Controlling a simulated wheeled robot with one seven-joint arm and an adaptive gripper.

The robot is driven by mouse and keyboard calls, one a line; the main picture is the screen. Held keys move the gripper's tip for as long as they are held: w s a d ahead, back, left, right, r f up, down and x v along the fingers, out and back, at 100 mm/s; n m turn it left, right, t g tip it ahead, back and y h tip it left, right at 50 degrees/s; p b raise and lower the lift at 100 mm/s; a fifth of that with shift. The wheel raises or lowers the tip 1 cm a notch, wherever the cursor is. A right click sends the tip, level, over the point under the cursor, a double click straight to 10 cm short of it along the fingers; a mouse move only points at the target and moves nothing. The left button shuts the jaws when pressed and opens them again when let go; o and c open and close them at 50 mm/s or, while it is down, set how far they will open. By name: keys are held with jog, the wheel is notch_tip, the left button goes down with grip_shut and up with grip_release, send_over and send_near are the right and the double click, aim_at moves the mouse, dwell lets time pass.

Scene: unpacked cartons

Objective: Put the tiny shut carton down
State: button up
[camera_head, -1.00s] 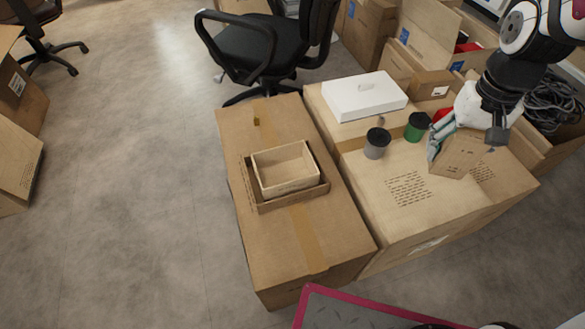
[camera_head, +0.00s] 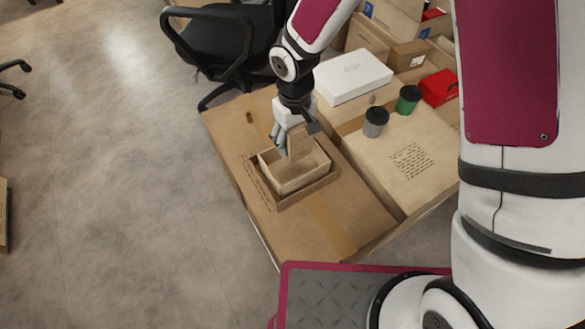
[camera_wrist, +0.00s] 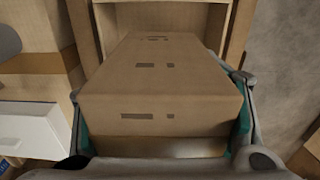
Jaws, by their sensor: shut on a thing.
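The tiny shut carton (camera_head: 299,144) is a small brown box in my gripper (camera_head: 291,150). In the wrist view the carton (camera_wrist: 160,85) fills the middle, with a finger of my gripper on each side of it. In the head view the carton is upright at the back part of an open box (camera_head: 289,186), over or partly inside it. I cannot tell whether it touches the box's floor. The open box sits within a shallow cardboard tray (camera_head: 309,195) on a large closed carton (camera_head: 315,230).
A black chair (camera_head: 222,45) stands behind. Open floor (camera_head: 130,190) lies left.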

notch_tip(320, 180, down, 10)
jog(key=b, duration=0.3)
jog(key=shift+b, duration=0.3)
jog(key=shift+f, duration=0.1)
jog(key=shift+f+b, duration=0.25)
jog(key=shift+b, duration=0.05)
jog(key=o, duration=1.4)
jog(key=shift+r, duration=0.1)
notch_tip(320, 180, up, 12)
jog(key=p, duration=0.4)
jog(key=shift+a+r+p, duration=0.1)
jog(key=shift+r+p, duration=0.15)
jog(key=shift+p, duration=0.05)
